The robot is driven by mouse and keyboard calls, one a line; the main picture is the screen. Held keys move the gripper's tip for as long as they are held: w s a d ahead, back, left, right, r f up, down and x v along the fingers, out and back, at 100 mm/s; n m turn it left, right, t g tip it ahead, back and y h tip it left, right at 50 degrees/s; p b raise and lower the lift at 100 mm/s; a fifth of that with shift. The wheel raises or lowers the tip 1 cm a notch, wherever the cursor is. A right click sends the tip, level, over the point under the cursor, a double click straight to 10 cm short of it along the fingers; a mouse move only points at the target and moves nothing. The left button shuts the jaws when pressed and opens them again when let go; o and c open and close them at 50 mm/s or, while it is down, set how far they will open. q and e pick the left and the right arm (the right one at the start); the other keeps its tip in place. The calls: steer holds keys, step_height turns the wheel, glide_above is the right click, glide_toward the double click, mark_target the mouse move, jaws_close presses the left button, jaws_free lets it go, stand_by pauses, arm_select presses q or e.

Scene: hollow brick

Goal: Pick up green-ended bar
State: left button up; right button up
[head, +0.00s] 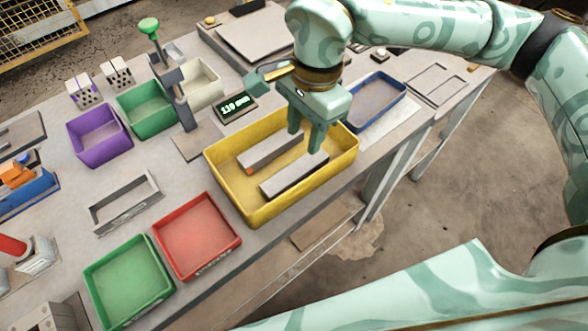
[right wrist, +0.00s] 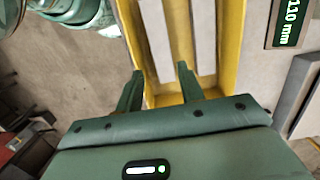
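Two grey bars lie side by side in the yellow bin (head: 228,192). The rear bar (head: 271,152) shows an orange mark at its left end. The front bar (head: 293,176) shows no coloured end that I can make out; its far end is near my fingers. No green end is visible on either bar. My right gripper (head: 304,141) is over the bin's right part, fingers pointing down, open and empty. In the right wrist view the front bar (right wrist: 156,40) lies ahead between the spread fingers, and the rear bar (right wrist: 204,36) is to its right. My left gripper is out of view.
A small display (head: 235,107) stands behind the yellow bin. A blue bin (head: 387,112) is to its right, a red bin (head: 199,237) and green bin (head: 127,283) to its left. A green-knobbed post (head: 170,70) rises behind. The table's front edge runs close to the yellow bin.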

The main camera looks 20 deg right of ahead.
glide_above(296, 169)
steer(key=f, duration=0.3)
steer(key=d+f+b, duration=0.1)
steer(key=f, duration=0.1)
steer(key=shift+w+f, duration=0.1)
steer(key=shift+f, duration=0.1)
steer(key=f, duration=0.2)
steer(key=a+f+b, duration=0.1)
steer(key=f, duration=0.2)
steer(key=shift+b, duration=0.3)
steer(key=c, duration=0.8)
